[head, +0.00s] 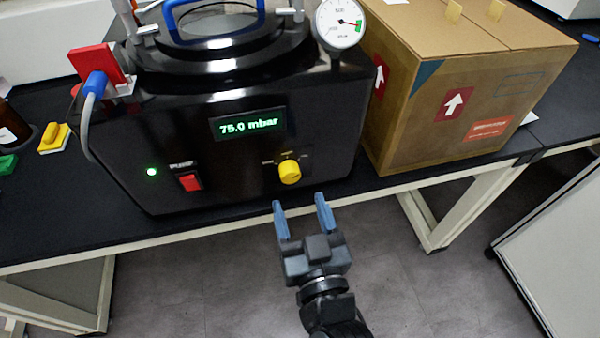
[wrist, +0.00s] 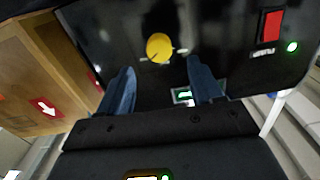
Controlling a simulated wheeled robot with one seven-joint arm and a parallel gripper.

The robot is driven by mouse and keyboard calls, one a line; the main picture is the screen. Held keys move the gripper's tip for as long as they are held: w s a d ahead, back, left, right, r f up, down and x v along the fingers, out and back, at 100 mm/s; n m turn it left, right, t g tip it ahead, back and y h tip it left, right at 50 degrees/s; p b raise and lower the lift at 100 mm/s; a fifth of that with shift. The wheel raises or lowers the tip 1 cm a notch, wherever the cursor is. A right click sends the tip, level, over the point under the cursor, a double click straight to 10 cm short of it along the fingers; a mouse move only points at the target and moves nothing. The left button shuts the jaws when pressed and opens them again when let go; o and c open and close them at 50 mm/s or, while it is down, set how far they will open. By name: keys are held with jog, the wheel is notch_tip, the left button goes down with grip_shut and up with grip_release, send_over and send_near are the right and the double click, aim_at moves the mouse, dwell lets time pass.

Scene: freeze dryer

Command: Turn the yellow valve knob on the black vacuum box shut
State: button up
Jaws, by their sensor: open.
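The black vacuum box (head: 235,165) stands on the dark bench, with a green display reading 75.0 mbar. Its yellow valve knob (head: 290,171) is on the lower right of the front panel. My gripper (head: 300,203) is open and empty, in front of the box and a little below the knob, with blue fingers pointing at the panel. In the wrist view the yellow knob (wrist: 159,47) shows beyond and between the two fingertips (wrist: 162,75), apart from them. Pale marks lie around the knob, too small to read.
A red power switch (head: 190,181) and a lit green lamp (head: 152,172) are left of the knob. A cardboard box (head: 440,110) stands close on the right. A round gauge (head: 341,22) is on top. A grey hose (head: 88,120) hangs at the left.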

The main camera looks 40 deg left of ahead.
aim_at(291, 178)
jog(key=x, duration=0.6)
jog(key=shift+w+a+p, duration=0.25)
jog(key=shift+w+p, duration=0.05)
jog(key=shift+p, duration=0.1)
jog(key=c, duration=1.1)
